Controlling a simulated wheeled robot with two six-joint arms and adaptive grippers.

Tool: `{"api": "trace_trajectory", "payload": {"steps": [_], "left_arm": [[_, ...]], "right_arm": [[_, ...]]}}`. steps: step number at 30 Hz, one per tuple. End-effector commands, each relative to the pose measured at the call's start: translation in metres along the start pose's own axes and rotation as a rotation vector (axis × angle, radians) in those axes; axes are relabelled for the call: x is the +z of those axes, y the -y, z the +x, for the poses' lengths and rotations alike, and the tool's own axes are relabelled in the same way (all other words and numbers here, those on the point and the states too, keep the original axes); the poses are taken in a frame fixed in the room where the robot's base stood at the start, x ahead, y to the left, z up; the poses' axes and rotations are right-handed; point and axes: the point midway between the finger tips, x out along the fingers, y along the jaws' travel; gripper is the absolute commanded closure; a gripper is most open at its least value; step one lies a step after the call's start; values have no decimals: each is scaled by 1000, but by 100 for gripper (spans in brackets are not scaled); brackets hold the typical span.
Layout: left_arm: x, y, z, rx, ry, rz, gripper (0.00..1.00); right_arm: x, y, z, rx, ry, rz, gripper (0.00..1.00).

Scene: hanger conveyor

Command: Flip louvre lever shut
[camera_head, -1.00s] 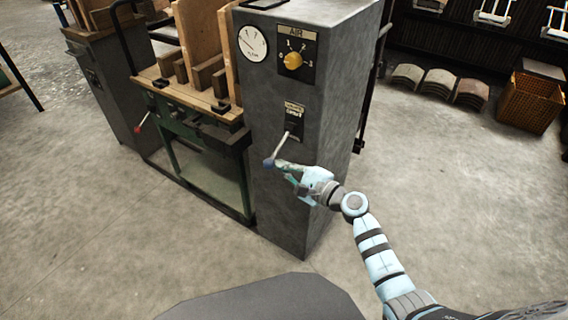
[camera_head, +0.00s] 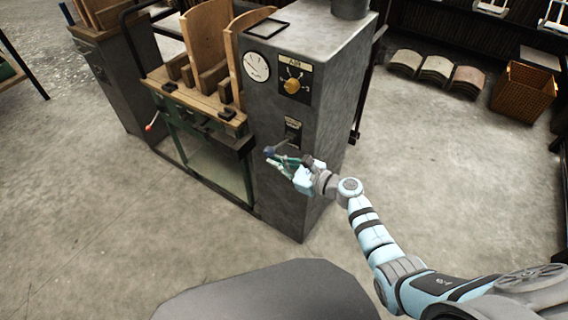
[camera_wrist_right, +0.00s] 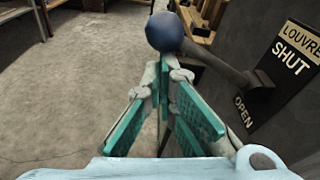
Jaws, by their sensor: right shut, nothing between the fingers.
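The louvre lever (camera_head: 283,144) sticks out from the front of a grey cabinet, with a blue ball knob (camera_head: 269,152) at its end. The lever stands out roughly level. In the right wrist view the knob (camera_wrist_right: 165,31) is at the top centre, and the label plate (camera_wrist_right: 290,55) reads LOUVRE SHUT above and OPEN below. My right gripper (camera_head: 272,161) is shut and empty, its fingertips (camera_wrist_right: 165,66) just under the knob. They look to touch it or nearly so; I cannot tell which. My left gripper is not in view.
The grey cabinet (camera_head: 275,195) also carries a round gauge (camera_head: 256,66) and an AIR dial (camera_head: 292,86) above the lever. A green-framed bench (camera_head: 195,115) with wooden boards stands to its left. An orange crate (camera_head: 523,92) is at the far right. Floor in front is clear.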

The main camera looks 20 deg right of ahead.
Motion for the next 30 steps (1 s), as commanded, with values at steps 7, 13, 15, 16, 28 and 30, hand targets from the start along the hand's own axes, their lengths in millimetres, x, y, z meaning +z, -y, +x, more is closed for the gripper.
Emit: {"api": "trace_trajectory", "payload": {"steps": [7, 13, 15, 16, 28, 30], "left_arm": [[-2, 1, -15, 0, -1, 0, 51], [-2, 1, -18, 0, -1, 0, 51], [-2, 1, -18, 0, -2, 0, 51], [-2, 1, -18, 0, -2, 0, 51], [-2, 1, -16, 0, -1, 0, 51], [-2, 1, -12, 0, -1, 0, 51]], "right_arm": [[12, 3, -2, 5, 0, 22, 100], [15, 5, -2, 4, 1, 20, 100], [15, 5, -2, 4, 1, 20, 100], [15, 5, -2, 4, 1, 20, 100], [14, 4, -2, 4, 1, 19, 100], [9, 4, -1, 4, 1, 19, 100]]}}
